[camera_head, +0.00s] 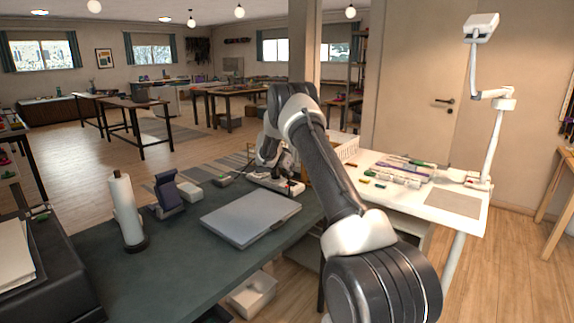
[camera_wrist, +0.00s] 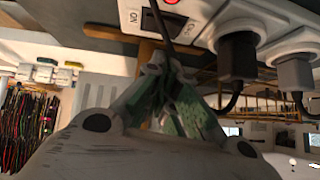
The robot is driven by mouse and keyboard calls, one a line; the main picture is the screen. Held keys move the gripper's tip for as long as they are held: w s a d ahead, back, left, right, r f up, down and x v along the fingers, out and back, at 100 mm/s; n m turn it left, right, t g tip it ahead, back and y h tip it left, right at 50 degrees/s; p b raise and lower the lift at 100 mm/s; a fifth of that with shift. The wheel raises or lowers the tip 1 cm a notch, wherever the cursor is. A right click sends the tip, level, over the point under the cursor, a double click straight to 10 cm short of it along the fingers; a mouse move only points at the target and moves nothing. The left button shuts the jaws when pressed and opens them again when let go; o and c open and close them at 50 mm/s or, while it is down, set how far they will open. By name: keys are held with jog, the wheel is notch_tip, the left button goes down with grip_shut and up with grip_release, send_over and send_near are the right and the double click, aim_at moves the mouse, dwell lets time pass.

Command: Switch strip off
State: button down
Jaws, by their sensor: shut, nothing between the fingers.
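The white power strip (camera_head: 270,181) lies near the far edge of the dark table in the head view. I cannot tell the switch's position. In the head view my arm partly hides the gripper.
A closed grey laptop (camera_head: 250,217) lies close by on the dark table. A paper roll on a stand (camera_head: 124,210) and a dark blue device (camera_head: 168,195) stand left. The white table (camera_head: 455,203) at right holds pens, small coloured pieces and a lamp (camera_head: 497,130).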

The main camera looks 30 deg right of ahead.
aim_at(292, 183)
jog(key=shift+w+a+f, duration=0.15)
jog(key=shift+f, duration=1.2)
jog(key=shift+w+f, duration=0.15)
jog(key=shift+f, duration=0.25)
jog(key=shift+s+d, duration=0.2)
jog(key=shift+s, duration=0.6)
jog(key=shift+r, duration=0.2)
